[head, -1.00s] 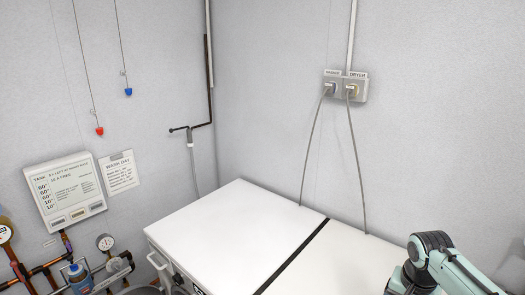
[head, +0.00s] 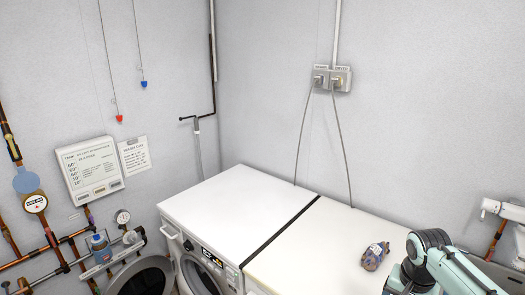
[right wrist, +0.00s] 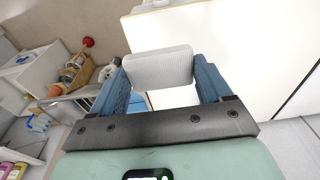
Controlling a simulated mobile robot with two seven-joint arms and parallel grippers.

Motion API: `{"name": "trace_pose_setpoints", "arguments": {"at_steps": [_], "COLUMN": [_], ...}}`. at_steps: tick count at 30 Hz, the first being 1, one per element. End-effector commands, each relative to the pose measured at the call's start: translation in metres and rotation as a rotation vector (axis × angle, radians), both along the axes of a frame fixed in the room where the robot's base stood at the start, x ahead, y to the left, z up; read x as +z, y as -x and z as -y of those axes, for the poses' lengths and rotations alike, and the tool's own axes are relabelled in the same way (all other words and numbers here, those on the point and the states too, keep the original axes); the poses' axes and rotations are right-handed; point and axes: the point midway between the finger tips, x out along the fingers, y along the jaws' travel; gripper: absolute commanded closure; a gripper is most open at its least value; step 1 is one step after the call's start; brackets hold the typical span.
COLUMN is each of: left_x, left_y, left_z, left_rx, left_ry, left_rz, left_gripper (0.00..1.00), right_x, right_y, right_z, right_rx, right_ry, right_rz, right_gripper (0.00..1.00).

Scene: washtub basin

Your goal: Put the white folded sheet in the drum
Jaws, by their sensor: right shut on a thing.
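The white folded sheet (right wrist: 158,68) is a pale, ribbed, flat bundle in the right wrist view. My right gripper (right wrist: 159,76) is shut on it, one blue finger at each side. In the head view only part of my right arm shows at the lower right; the gripper and sheet are out of that picture. The left washer (head: 235,205) has a round front opening (head: 203,280), partly cut off at the bottom edge. A round door (head: 145,280) stands swung out to its left. The inside of the drum is hidden. My left gripper is not in view.
A second white machine (head: 330,235) stands right of the washer, with a patterned bundle (head: 375,256) on top. The washer top is clear.

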Motion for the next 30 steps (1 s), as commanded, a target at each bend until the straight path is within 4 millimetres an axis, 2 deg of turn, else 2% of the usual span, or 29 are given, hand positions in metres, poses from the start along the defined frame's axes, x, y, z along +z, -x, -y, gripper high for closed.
{"name": "trace_pose_setpoints", "arguments": {"at_steps": [3, 11, 17, 21, 25, 30], "left_x": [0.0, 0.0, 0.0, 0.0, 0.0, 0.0], "left_y": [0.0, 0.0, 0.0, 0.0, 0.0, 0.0], "left_z": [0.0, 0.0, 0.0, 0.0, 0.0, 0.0], "left_rx": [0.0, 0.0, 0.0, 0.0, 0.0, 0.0], "left_ry": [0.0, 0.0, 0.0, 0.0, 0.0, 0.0], "left_rz": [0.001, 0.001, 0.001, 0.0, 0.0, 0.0], "left_gripper": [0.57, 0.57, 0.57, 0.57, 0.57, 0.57], "right_x": [0.0, -0.059, -0.127, -0.177, -0.207, -0.222], "right_y": [0.0, -0.019, -0.027, -0.024, -0.016, -0.01], "right_z": [0.0, -0.028, -0.071, -0.111, -0.138, -0.155], "right_rx": [0.0, 0.15, 0.349, 0.518, 0.632, 0.698], "right_ry": [0.0, -0.001, -0.004, -0.004, -0.002, 0.001], "right_rz": [0.0, -0.006, -0.01, -0.009, -0.005, 0.0], "right_gripper": [0.54, 0.54, 0.54, 0.54, 0.54, 0.54]}}
